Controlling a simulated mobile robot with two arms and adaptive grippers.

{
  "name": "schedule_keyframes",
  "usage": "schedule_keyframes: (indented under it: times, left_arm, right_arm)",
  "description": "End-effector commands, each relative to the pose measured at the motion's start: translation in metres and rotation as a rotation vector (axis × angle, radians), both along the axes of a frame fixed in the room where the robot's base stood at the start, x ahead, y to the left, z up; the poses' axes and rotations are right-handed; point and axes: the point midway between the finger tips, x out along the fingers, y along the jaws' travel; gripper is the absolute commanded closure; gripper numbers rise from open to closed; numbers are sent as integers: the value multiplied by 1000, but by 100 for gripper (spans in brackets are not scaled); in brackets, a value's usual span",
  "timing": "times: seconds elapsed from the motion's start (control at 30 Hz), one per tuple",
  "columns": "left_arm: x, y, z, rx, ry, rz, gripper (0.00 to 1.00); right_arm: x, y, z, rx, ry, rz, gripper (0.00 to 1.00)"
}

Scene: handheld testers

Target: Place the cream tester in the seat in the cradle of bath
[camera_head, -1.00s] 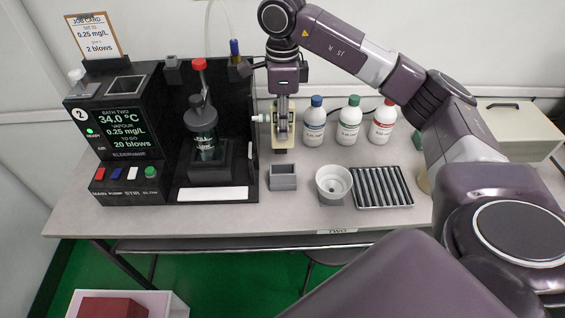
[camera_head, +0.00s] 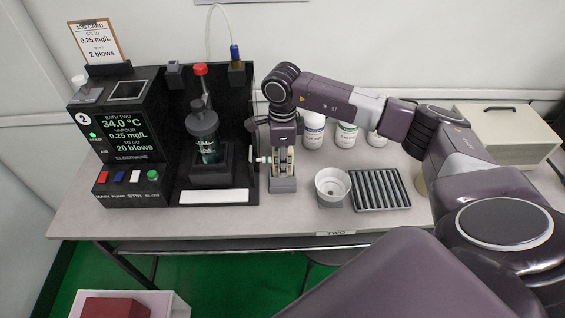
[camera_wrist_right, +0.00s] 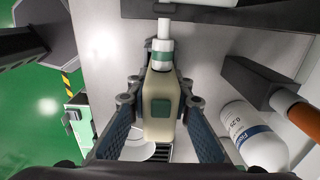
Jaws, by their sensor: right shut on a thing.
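The cream tester (camera_wrist_right: 158,128) hangs upright in my right gripper (camera_head: 283,163). In the wrist view it has a green button on its face and a white mouthpiece with a green band. In the head view the mouthpiece points left, close to the bath's side wall; whether they touch I cannot tell. The grey cradle (camera_head: 283,186) stands on the table directly below the tester. The tester's lower end is at the cradle's top, and its seat is hidden, so I cannot tell how far in it is. My left gripper is not in view.
Bath two (camera_head: 126,150), with its flask (camera_head: 204,128), stands left of the cradle. A white cup (camera_head: 333,183) and a ribbed tray (camera_head: 381,190) lie to the right. Several bottles, such as the blue-labelled one (camera_wrist_right: 252,130), stand behind, partly covered by my arm.

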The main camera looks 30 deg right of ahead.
Motion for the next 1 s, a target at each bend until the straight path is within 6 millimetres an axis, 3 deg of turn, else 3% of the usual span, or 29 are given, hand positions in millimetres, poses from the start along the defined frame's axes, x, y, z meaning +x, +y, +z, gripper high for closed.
schedule_keyframes:
  times: [0.2,0.23,0.37,0.77,1.0]
  left_arm:
    - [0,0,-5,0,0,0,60]
    - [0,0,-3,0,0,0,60]
    - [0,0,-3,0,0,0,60]
    - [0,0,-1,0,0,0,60]
    - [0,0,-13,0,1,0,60]
  right_arm:
    - [0,0,-5,0,-1,0,100]
    - [0,0,-3,0,0,0,77]
    - [0,0,-3,0,0,0,63]
    - [1,0,5,1,-3,0,63]
    - [2,0,50,1,-6,0,63]
